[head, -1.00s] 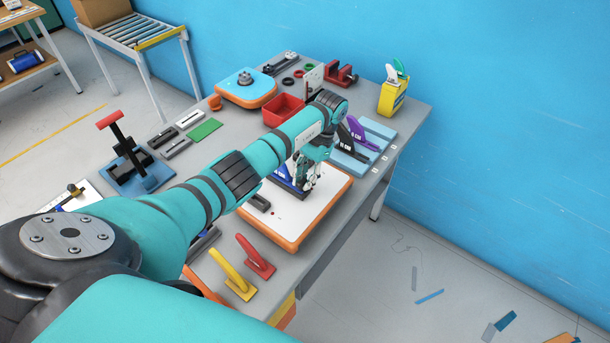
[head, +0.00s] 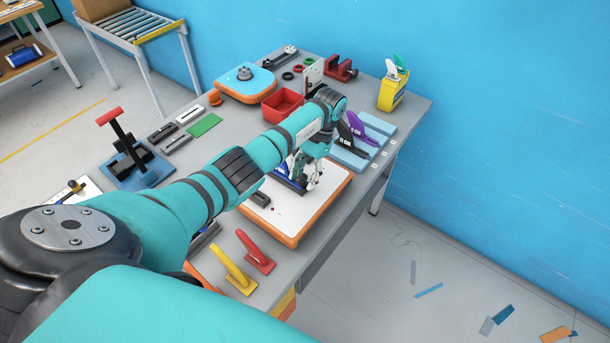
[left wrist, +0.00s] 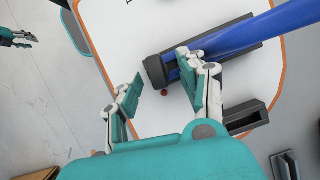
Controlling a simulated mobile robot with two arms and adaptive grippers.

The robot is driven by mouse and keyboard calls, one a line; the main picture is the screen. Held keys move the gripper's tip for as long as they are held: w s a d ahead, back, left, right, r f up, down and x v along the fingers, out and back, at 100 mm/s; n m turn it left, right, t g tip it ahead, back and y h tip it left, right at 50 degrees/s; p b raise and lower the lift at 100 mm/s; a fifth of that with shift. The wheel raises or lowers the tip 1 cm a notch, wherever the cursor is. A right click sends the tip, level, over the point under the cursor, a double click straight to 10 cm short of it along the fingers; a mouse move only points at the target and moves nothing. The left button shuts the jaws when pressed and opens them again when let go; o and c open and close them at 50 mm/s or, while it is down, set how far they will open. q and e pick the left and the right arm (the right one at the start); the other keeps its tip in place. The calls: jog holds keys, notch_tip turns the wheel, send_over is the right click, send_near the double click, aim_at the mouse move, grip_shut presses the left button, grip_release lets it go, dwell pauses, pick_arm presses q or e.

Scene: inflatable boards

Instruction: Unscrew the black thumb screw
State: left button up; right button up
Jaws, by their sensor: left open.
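A black round knob (left wrist: 155,72), which looks like the thumb screw, sits at the end of a dark block with a blue lever (left wrist: 235,35) on the white, orange-edged board (left wrist: 110,22). In the left wrist view my left gripper (left wrist: 160,84) is open, its fingertips on either side of the knob, with a gap on the left side. Contact on the right side is unclear. In the head view my left gripper (head: 303,176) is low over the same board (head: 282,222), and the knob is hidden there. My right gripper (left wrist: 18,38) shows small at the left wrist view's edge.
A red bin (head: 282,105) and an orange-blue board (head: 245,86) stand behind my arm. Blue plates with purple and black pieces (head: 357,127) lie right of the gripper. Yellow (head: 232,268) and red (head: 255,252) handles stand near the front edge.

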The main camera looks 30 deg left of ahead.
aim_at(299, 177)
pick_arm(q)
jog(key=shift+r+p, duration=2.7)
jog(key=shift+p, duration=0.05)
jog(key=shift+f, duration=0.1)
jog(key=shift+m+y, duration=0.3)
jog(key=shift+m, duration=0.5)
jog(key=shift+s+d+m+t+y, duration=0.15)
jog(key=shift+m+t+y, duration=0.25)
jog(key=shift+m, duration=0.8)
jog(key=m+y, duration=0.1)
jog(key=m, duration=0.2)
jog(key=shift+d+m+t, duration=0.15)
jog(key=shift+m+t, duration=0.25)
